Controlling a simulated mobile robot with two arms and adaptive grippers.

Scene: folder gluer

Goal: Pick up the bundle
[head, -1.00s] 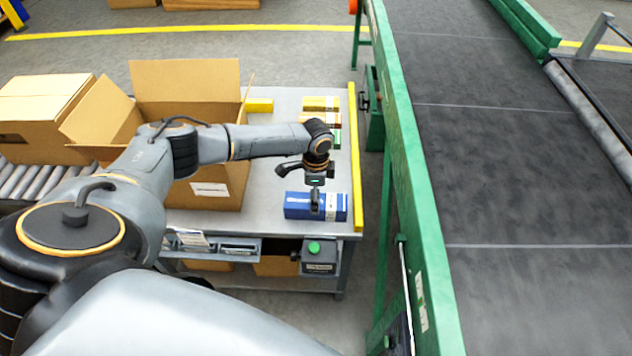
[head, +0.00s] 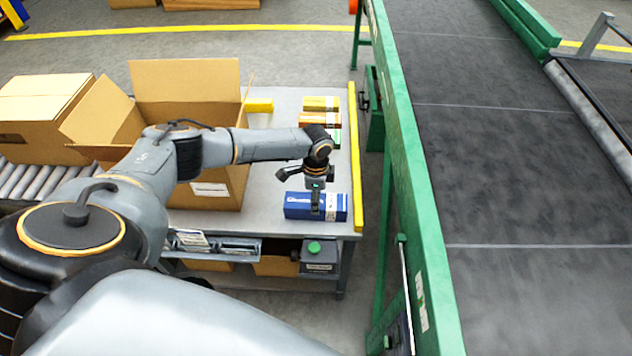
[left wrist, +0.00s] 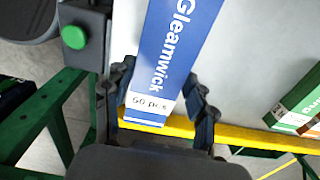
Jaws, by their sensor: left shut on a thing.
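The bundle is a blue and white block (head: 298,206) lying near the front right corner of the metal table. In the left wrist view the bundle (left wrist: 180,45) shows "Gleamwick" and "50 pcs" on its top. My left gripper (head: 316,208) points down over the bundle's right part. In the left wrist view its two fingers (left wrist: 160,108) stand on either side of the bundle, shut on it. The bundle appears to rest on the table; I cannot see a gap under it. My right gripper is not in view.
An open cardboard box (head: 215,196) stands on the table left of the bundle. Several other packs, such as a yellow one (head: 321,103), lie farther back. A yellow rail (head: 356,160) edges the table's right side. The green conveyor frame (head: 408,140) stands beyond it.

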